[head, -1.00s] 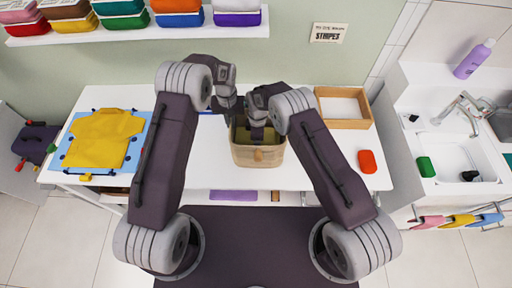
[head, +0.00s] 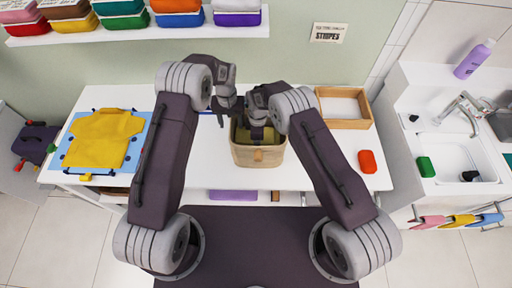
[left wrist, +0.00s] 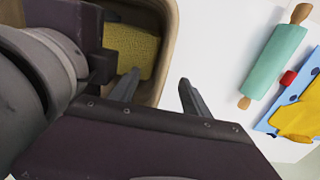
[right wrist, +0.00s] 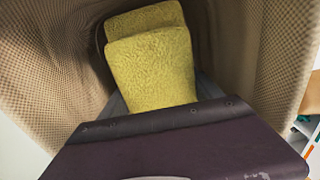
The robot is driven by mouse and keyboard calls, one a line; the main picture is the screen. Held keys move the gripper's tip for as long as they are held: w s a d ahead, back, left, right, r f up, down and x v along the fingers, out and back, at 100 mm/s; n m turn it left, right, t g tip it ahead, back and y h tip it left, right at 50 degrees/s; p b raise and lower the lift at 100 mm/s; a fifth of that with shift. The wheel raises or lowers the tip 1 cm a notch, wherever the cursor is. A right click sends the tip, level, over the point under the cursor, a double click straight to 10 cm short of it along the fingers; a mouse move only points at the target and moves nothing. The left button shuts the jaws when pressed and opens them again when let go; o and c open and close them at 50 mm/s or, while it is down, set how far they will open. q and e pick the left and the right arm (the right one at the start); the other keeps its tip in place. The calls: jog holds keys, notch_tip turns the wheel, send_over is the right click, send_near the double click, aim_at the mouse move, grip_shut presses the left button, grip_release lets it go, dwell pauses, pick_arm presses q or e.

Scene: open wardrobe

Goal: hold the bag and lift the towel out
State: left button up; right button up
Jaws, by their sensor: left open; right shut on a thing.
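The beige woven bag (head: 258,156) stands upright on the white table, its mouth open upward. My left gripper (left wrist: 158,90) is open at the bag's left rim; in the left wrist view the rim runs between its two fingers, with no grip on it. The folded yellow towel (right wrist: 150,68) is inside the bag and also shows in the left wrist view (left wrist: 131,50). My right gripper (head: 262,128) reaches down into the bag mouth and is shut on the towel; its fingertips are mostly hidden behind the towel in the right wrist view.
A blue mat with a yellow shirt (head: 102,138) lies at the table's left. A teal rolling pin (left wrist: 275,55) lies left of the bag. A wooden tray (head: 343,122) and a red object (head: 367,161) are at the right. The sink (head: 460,160) is further right.

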dwell(0.4)
pick_arm(q)
notch_tip(320, 180, up, 9)
jog(key=p, duration=0.6)
jog(key=shift+p, duration=0.35)
pick_arm(e)
notch_tip(320, 180, up, 7)
jog(key=shift+f, duration=0.2)
